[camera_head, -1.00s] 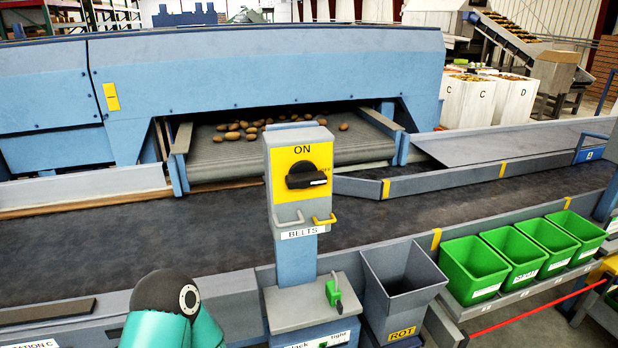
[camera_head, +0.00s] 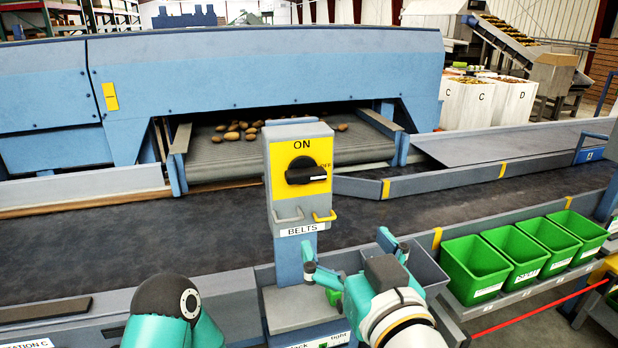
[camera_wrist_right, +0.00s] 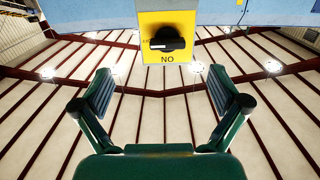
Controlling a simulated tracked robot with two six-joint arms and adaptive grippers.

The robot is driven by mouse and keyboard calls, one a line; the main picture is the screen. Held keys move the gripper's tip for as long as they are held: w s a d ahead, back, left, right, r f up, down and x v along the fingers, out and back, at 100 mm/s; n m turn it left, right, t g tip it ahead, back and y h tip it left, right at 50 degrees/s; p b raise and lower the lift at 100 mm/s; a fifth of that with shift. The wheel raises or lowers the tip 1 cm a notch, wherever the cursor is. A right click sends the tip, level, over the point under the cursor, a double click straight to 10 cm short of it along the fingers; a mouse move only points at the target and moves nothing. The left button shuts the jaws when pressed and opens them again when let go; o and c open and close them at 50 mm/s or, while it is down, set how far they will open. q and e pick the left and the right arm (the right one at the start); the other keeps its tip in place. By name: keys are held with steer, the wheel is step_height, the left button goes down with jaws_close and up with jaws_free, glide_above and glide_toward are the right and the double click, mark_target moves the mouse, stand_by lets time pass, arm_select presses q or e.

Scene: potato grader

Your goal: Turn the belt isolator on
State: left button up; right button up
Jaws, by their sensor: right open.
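The belt isolator is a grey box with a yellow plate (camera_head: 284,184), on a blue post labelled BELTS. Its black rotary knob (camera_head: 306,171) lies about horizontal, with its white mark toward the right and the word ON above it. In the right wrist view the knob (camera_wrist_right: 167,40) appears upside down, ahead of and above the fingers. My right gripper (camera_head: 350,252) is open and empty, below and right of the knob, apart from it. Its spread fingers also show in the right wrist view (camera_wrist_right: 165,88). My left gripper is out of view; only part of that arm shows.
A yellow hasp (camera_head: 324,217) and a grey one (camera_head: 288,215) project below the plate. A green padlock-like item (camera_head: 334,297) sits on the ledge, partly hidden by my gripper. The grey rot bin (camera_head: 428,268) is behind my right gripper. Green bins (camera_head: 474,268) stand at right.

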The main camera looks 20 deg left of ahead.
mark_target(309, 178)
steer(key=shift+y, duration=0.3)
steer(key=r+p+x, duration=0.1)
steer(key=x, duration=0.4)
steer(key=r+x, duration=0.1)
steer(key=x, duration=0.4)
steer(key=p+x, duration=0.1)
steer(key=x, duration=0.5)
steer(key=shift+s+a+r+p, duration=0.25)
steer(key=shift+a+r+p, duration=0.1)
steer(key=shift+a+r, duration=0.05)
steer(key=shift+c, duration=0.3)
steer(key=c, duration=1.1)
